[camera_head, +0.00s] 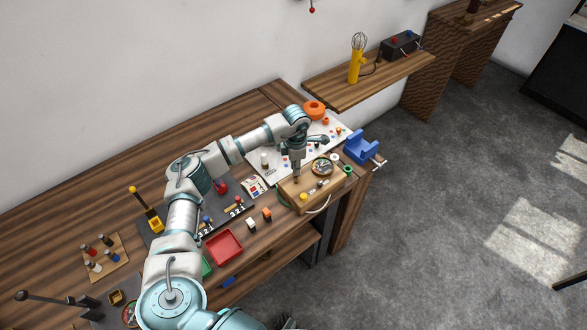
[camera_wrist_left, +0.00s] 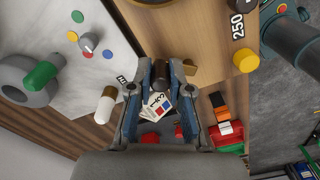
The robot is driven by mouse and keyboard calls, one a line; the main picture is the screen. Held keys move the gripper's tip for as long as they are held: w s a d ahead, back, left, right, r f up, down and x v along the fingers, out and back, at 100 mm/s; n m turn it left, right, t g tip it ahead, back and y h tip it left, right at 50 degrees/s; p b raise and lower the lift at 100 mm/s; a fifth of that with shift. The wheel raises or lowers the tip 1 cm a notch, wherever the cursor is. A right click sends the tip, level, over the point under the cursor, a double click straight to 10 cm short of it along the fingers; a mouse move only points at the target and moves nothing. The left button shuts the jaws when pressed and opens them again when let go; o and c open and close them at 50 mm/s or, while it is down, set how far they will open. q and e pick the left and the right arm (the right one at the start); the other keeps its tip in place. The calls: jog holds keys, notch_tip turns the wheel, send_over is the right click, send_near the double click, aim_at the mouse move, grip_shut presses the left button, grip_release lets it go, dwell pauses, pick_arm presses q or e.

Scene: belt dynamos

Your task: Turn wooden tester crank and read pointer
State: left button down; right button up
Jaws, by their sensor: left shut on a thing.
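The wooden tester (camera_head: 291,200) is a light box at the right end of the workbench. A round dial (camera_head: 322,166) with red and green marks sits on its top; the pointer is too small to read. My left gripper (camera_head: 297,178) points down over the tester's left part. In the left wrist view, the left gripper (camera_wrist_left: 161,75) is shut on a dark brown upright handle (camera_wrist_left: 160,66), apparently the crank's. The tester's wooden top (camera_wrist_left: 180,25) fills the upper middle there, with the dial cut off at the top edge. My right gripper is not seen.
A white sheet (camera_head: 262,142) with small coloured parts lies behind the tester. A blue holder (camera_head: 361,147) stands at the bench's right end. A red tray (camera_head: 224,247) and small blocks lie in front. A wall shelf (camera_head: 375,80) carries a yellow whisk-topped tool (camera_head: 356,66).

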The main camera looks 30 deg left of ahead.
pick_arm(q)
jog(key=shift+w+d+m, duration=0.15)
jog(key=shift+w+m, duration=0.05)
jog(key=shift+m, duration=0.6)
jog(key=shift+w+d+r+m+b, duration=0.1)
jog(key=shift+d+m+b, duration=0.15)
jog(key=shift+m, duration=0.45)
jog(key=shift+d+m+b, duration=0.15)
jog(key=shift+m+b, duration=0.15)
jog(key=shift+m, duration=0.4)
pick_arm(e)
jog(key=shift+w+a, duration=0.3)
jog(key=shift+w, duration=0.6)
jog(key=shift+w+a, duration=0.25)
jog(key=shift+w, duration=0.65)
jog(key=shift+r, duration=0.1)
pick_arm(q)
jog(key=c, duration=1.1)
grip_release()
jog(key=shift+o, duration=0.2)
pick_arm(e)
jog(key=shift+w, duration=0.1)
pick_arm(q)
notch_tip(320, 180, up, 12)
jog(key=shift+w, duration=0.15)
jog(key=shift+a, duration=0.1)
